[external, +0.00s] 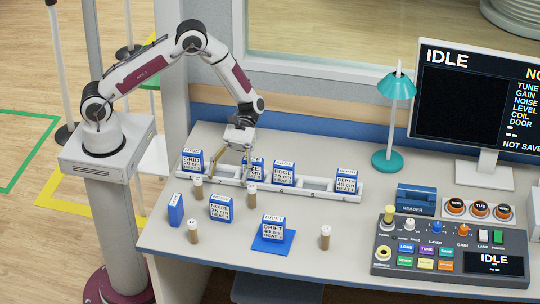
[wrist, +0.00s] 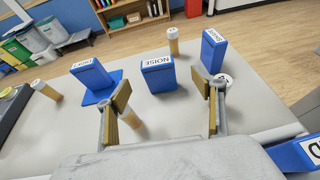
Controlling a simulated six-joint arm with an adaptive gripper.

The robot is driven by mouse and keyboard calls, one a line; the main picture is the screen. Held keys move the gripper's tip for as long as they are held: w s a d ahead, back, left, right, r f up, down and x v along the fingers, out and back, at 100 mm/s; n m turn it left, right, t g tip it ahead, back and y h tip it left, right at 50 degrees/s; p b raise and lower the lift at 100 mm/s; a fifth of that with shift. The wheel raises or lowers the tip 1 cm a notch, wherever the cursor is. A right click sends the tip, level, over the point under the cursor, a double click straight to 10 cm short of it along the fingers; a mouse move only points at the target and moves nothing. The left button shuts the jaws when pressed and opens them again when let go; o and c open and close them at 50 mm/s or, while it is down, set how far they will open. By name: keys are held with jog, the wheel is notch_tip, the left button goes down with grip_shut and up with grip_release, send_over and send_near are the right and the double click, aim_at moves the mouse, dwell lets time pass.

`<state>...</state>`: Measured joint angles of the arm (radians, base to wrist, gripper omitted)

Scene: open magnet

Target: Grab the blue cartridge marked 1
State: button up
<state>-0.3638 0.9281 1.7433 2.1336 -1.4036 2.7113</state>
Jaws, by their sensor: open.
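Several blue cartridges with white labels show; I cannot make out which is marked 1. GRID (external: 192,161), one partly hidden behind my gripper, EDGE (external: 284,173) and DEPTH (external: 346,182) stand in the white rack (external: 315,192). NOISE (external: 221,208) stands on the table in front of it, a narrow-side-on cartridge (external: 176,209) to its left. DRIFT (external: 272,230) stands on a blue mat (external: 259,245). My gripper (external: 231,176) is open over the rack's left half. In the wrist view, NOISE (wrist: 158,74) appears beyond and between my open fingers (wrist: 164,93), apart from them.
Several tan pegs with white tops stand on the table, such as one near the rack (external: 251,197) and one at front (external: 325,238). A reader (external: 416,198), a control console (external: 450,252), a monitor (external: 470,100) and a teal lamp (external: 393,120) occupy the right side.

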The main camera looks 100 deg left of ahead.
aim_at(222, 196)
jog(key=shift+s, duration=0.1)
dwell(0.3)
jog(key=shift+x, duration=1.3)
jog(key=shift+x, duration=2.6)
jog(key=shift+w, duration=0.35)
jog(key=shift+c, duration=0.4)
jog(key=c, duration=1.2)
